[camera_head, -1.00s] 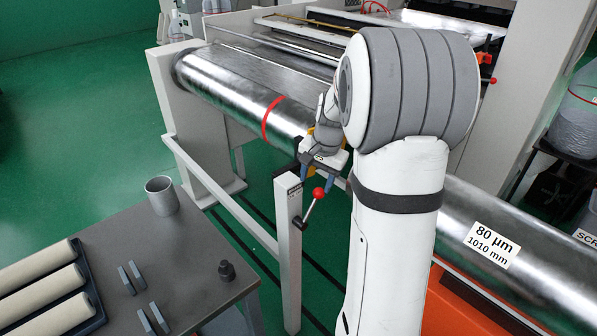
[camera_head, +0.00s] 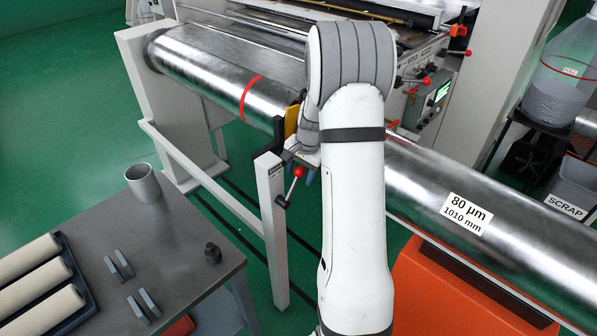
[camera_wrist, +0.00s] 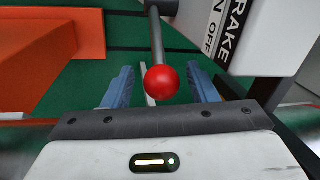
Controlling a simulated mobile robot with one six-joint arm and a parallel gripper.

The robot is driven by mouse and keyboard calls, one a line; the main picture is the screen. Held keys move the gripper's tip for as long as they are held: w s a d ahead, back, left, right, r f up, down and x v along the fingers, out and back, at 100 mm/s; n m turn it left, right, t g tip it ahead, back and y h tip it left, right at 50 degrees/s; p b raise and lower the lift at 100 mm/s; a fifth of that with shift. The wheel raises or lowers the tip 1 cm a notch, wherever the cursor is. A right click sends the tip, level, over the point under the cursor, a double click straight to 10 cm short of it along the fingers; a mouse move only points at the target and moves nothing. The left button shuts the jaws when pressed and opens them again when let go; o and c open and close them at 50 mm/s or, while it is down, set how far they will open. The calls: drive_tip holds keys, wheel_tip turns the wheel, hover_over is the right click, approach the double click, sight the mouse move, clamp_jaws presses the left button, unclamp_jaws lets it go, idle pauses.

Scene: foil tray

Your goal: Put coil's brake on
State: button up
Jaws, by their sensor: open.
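The brake lever (camera_head: 291,187) has a red ball knob (camera_head: 299,171) and sits on a pale post (camera_head: 270,220) beside the coil (camera_head: 215,85). In the wrist view, the red knob (camera_wrist: 161,82) lies between my gripper's two blue fingers, with a gap on each side. The lever's rod (camera_wrist: 156,40) runs up to a dark hub. A BRAKE label (camera_wrist: 228,30) with ON and OFF shows at upper right; which one the lever points to is unclear. My gripper (camera_wrist: 162,88) is open. In the head view it is mostly hidden behind my arm, close to the knob.
A grey table (camera_head: 190,235) holds a metal cup (camera_head: 143,183), cream rolls (camera_head: 45,285) and small blocks at left. A long roll with an 80 µm label (camera_head: 466,213) and an orange body (camera_head: 450,290) stand at right. A pale rail (camera_head: 190,165) meets the post.

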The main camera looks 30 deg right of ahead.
clamp_jaws()
idle(0.5)
